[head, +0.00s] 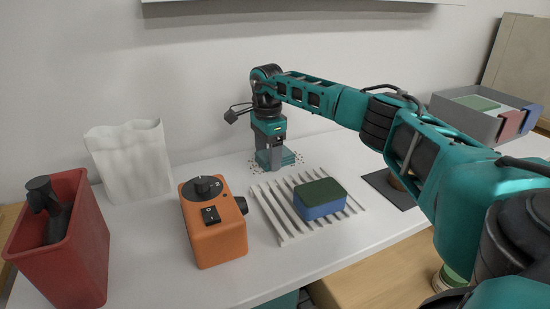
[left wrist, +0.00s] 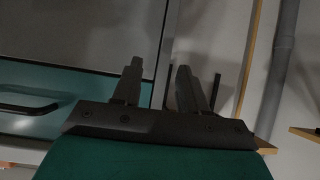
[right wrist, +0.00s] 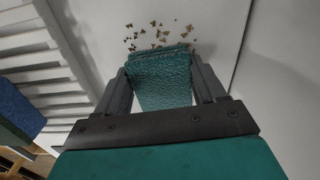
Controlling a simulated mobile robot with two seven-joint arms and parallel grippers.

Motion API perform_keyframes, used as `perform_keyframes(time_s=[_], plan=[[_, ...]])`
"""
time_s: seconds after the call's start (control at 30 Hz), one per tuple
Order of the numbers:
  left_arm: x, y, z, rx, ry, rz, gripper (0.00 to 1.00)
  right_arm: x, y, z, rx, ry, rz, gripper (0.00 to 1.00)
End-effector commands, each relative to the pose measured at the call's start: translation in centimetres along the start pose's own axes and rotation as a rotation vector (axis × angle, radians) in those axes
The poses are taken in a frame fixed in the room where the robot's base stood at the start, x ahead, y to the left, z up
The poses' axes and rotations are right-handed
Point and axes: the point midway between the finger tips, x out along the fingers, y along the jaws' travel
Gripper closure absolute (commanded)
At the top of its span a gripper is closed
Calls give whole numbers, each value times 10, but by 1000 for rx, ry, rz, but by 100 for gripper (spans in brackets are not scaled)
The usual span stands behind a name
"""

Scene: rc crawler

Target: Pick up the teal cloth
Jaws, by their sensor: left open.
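The teal cloth (head: 290,157) lies on the white table near the wall, with brown crumbs scattered around it. My right gripper (head: 269,162) points down over it. In the right wrist view the textured cloth (right wrist: 160,78) lies between the two spread fingers of my right gripper (right wrist: 162,75). The fingers are wide apart, one on each side of the cloth; whether they touch it is hard to tell. My left gripper (left wrist: 158,75) is open and empty, away from the table, and is not in the head view.
A slatted white rack (head: 280,225) holds a blue and green sponge (head: 320,198). An orange machine (head: 215,230), a white bag (head: 132,165) and a red bin (head: 65,245) stand left. A grey tray (head: 465,120) stands at the right. The wall is close behind the cloth.

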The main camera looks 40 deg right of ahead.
Motion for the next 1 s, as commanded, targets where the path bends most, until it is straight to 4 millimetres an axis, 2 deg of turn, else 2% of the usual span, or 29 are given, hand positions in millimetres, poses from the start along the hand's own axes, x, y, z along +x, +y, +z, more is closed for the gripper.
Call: perform_keyframes(time_s=[0.03, 0.3, 0.57, 0.67, 1.0], plan=[[0, 0, 0, 0, 0, 0, 57, 0, 0, 0, 0, 0, 0, 36], [0, 0, 0, 0, 0, -1, 57, 0, 0, 0, 0, 0, 0, 61], [-1, 0, 2, -1, -4, -1, 57, -4, 0, 0, 0, -1, -1, 61], [-2, 0, 1, -1, -6, -2, 57, -16, -1, 0, 0, -1, -3, 61], [-7, -6, 0, 2, -7, -15, 57, -82, -1, 0, 0, -1, -3, 61]])
